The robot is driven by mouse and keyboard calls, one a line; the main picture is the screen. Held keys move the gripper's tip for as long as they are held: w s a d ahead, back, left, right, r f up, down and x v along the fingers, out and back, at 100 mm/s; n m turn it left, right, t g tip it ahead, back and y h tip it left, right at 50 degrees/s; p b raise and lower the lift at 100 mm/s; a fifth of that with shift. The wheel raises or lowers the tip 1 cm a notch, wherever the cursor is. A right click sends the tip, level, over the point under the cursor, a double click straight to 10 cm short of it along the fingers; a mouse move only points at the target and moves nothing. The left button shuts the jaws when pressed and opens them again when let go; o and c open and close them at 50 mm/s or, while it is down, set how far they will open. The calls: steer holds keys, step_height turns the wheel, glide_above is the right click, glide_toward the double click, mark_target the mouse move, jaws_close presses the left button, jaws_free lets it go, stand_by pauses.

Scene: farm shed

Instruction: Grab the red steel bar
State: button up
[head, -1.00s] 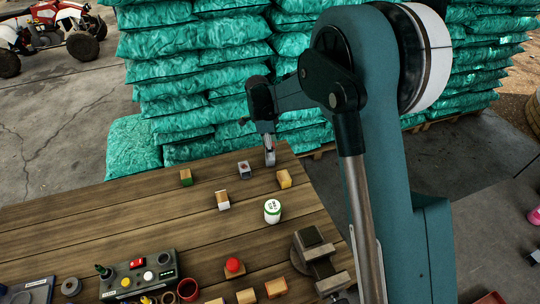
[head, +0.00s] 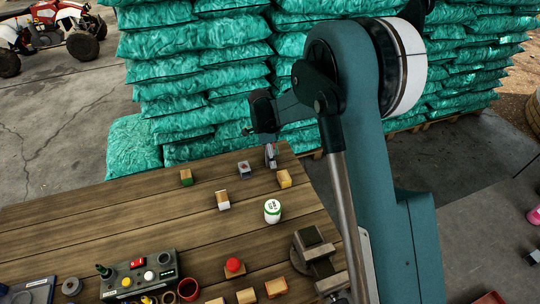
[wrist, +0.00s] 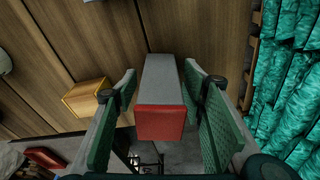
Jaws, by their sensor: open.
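The red steel bar (wrist: 160,85) is a grey block with a red end face. In the wrist view it lies between the two green-padded fingers of my gripper (wrist: 161,74), its red end towards the camera. My gripper is open, with a visible gap on each side of the bar. In the head view the bar (head: 271,157) shows small near the table's far right corner, with the dark wrist just above it. The fingers are hard to make out there.
A yellow-ended block (head: 284,179) and a grey-topped block (head: 244,169) stand close by on the wooden table (head: 120,225). A white-green jar (head: 272,211) and a vise (head: 316,254) are nearer. Teal sacks (head: 190,90) rise behind the table's edge.

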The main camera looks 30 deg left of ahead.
steer(key=shift+c, duration=0.5)
steer(key=c, duration=1)
steer(key=shift+r, duration=0.1)
steer(key=shift+r, duration=4.9)
